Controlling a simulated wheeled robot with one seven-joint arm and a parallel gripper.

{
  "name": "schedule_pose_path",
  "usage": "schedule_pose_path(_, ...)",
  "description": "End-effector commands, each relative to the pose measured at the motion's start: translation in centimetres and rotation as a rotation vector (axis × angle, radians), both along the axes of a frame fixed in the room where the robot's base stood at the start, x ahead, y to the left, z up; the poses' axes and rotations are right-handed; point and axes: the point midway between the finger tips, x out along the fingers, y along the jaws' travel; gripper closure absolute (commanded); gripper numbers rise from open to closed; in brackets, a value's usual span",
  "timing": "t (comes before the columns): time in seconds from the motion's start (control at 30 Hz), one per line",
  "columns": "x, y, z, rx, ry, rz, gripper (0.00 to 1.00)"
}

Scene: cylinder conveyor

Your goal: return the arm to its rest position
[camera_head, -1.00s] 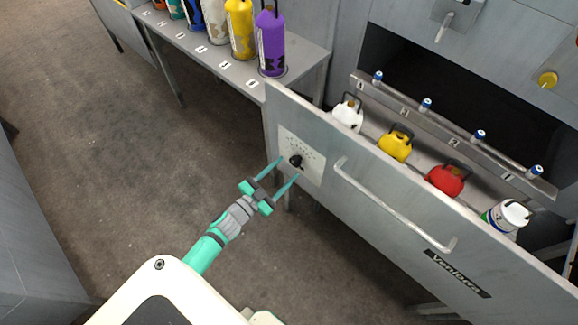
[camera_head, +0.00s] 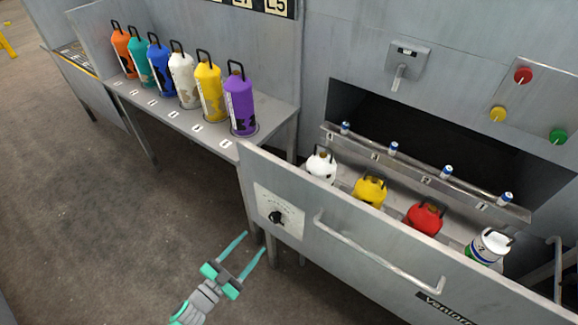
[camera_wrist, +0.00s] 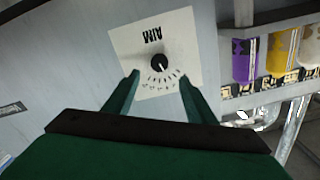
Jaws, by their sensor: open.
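My gripper (camera_head: 244,250) is open and empty, with its two teal fingers apart, low in front of the grey drawer front in the head view. The drawer front carries a white dial plate (camera_head: 290,208) with a black knob (camera_head: 275,217). In the wrist view my gripper (camera_wrist: 160,85) has its fingers spread below the black knob (camera_wrist: 159,63) on the dial plate (camera_wrist: 185,35). The fingers appear apart from the knob. Most of my arm is out of the head view.
The open drawer (camera_head: 370,250) has a long handle (camera_head: 375,262) and holds white, yellow, red and white-green canisters. A shelf (camera_head: 190,128) at the left bears several coloured cylinders. A wall panel has red, yellow and green buttons (camera_head: 523,75). Bare floor (camera_head: 110,220) lies to the left.

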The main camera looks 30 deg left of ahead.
Motion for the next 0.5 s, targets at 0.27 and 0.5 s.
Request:
schedule_pose_path(0.27, -1.1, -1.1, -0.2, -0.002, 0.015, -0.002, 0.49)
schedule_pose_path(0.5, -8.7, -10.4, -1.0, -0.052, 0.125, -0.004, 0.49)
